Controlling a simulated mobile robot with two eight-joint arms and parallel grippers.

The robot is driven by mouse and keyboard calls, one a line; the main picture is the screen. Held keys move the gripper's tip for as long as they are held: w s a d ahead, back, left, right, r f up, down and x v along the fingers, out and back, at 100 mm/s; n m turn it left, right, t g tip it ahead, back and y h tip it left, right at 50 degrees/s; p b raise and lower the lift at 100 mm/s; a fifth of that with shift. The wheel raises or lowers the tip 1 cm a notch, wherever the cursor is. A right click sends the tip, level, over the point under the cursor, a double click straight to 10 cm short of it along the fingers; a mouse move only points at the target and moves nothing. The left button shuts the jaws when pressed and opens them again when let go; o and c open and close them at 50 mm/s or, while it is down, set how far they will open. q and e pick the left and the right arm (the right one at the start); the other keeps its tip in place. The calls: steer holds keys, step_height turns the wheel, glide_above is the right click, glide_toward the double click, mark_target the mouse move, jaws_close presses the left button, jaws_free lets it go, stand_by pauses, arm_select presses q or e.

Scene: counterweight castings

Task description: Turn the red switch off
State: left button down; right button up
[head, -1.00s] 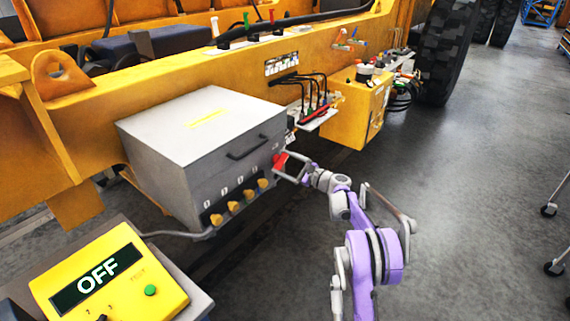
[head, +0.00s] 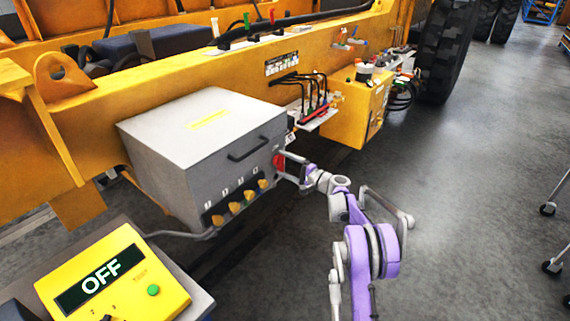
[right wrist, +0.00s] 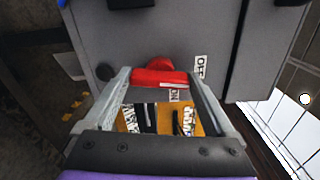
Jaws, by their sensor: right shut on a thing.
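The red switch (head: 279,160) sits on the right side face of the grey box (head: 200,125), near its front edge. In the right wrist view its red handle (right wrist: 160,77) lies crosswise between my fingers. An OFF label (right wrist: 200,67) is to the right of the handle and an ON label (right wrist: 175,95) is just below it. My right gripper (head: 283,164) is shut on the switch handle, with a finger at each end in the right wrist view (right wrist: 159,80). The fingers partly hide the switch in the head view. My left gripper is not in view.
The grey box has a dark handle (head: 257,147) and several yellow knobs (head: 217,220). A yellow panel (head: 115,280) showing OFF stands at the lower left. A yellow vehicle frame (head: 190,75) runs behind.

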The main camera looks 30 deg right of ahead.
steer(key=shift+n, duration=0.8)
steer(key=o, duration=1.1)
steer(key=shift+c, duration=0.2)
steer(key=shift+s+d, duration=0.1)
steer(key=shift+s, duration=0.05)
steer(key=b+v, duration=0.1)
steer(key=v, duration=0.9)
steer(key=shift+s, duration=0.25)
steer(key=shift+d, duration=0.1)
